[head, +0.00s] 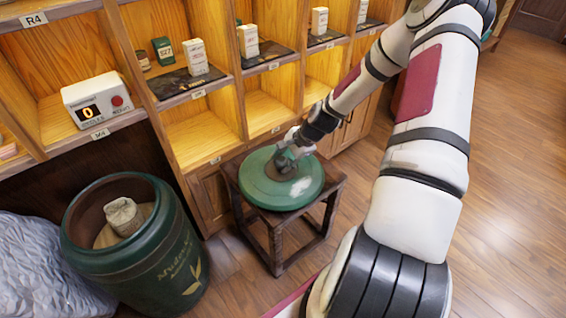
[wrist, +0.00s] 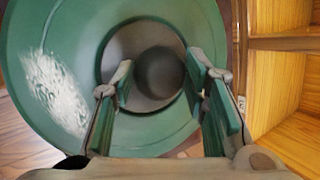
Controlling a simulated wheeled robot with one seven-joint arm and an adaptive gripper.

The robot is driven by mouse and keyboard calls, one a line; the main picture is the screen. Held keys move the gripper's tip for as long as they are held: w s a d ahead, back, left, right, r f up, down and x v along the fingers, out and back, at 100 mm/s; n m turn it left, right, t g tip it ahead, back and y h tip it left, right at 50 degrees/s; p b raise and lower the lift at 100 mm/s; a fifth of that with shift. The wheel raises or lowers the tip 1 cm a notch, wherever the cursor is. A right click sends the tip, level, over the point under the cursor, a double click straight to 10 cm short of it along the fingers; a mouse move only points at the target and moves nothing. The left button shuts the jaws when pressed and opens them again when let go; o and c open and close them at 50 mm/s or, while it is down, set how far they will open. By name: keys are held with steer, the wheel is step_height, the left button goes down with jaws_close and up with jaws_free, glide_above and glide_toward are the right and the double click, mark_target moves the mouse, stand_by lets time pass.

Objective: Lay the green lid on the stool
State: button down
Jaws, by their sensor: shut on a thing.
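The round green lid (head: 262,193) is at the top of the dark wooden stool (head: 277,250) in the head view, flat and roughly centred, with the stool's corners showing around it. Whether it bears fully on the stool or hovers slightly cannot be told. My gripper (head: 286,160) is at the lid's middle, shut on its knob. In the wrist view, the lid (wrist: 45,60) fills the left and centre, and the dark round knob (wrist: 160,74) shows between my fingers. A pale, shiny patch lies on the lid's surface.
A green barrel (head: 150,265) with a wrapped bundle (head: 124,216) inside stands left of the stool. Wooden shelves (head: 205,140) with small boxes and a counter device (head: 95,102) rise behind. A grey-white sack-like form (head: 40,270) is at lower left. Open floor (head: 510,190) lies right.

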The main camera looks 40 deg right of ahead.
steer(key=shift+w+f, duration=0.1)
steer(key=c, duration=0.9)
jaws_free()
steer(key=shift+c, duration=0.2)
